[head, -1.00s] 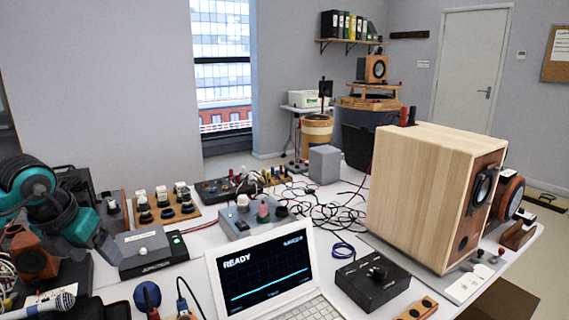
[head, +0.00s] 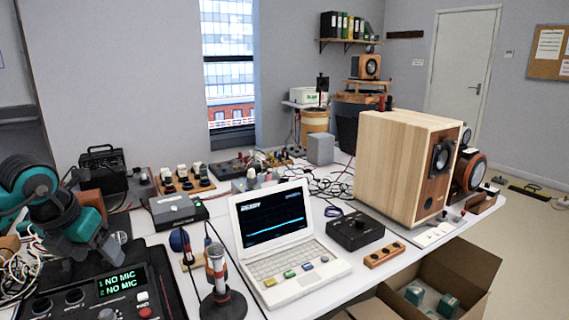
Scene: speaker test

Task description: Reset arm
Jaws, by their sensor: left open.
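My left arm comes in from the left edge, with teal and dark grey links. Its gripper (head: 98,250) hangs at the lower left, pointing down, above the black audio unit (head: 150,290) whose display reads "NO MIC" on two lines. The jaws are open, and I see nothing held between them. My right arm and gripper are out of the picture.
A white laptop (head: 290,265) and a microphone on a stand (head: 218,275) are right of the gripper. A large wooden speaker (head: 390,165) stands on the table's right side. An open cardboard box (head: 465,262) is at lower right. Cables crowd the left edge.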

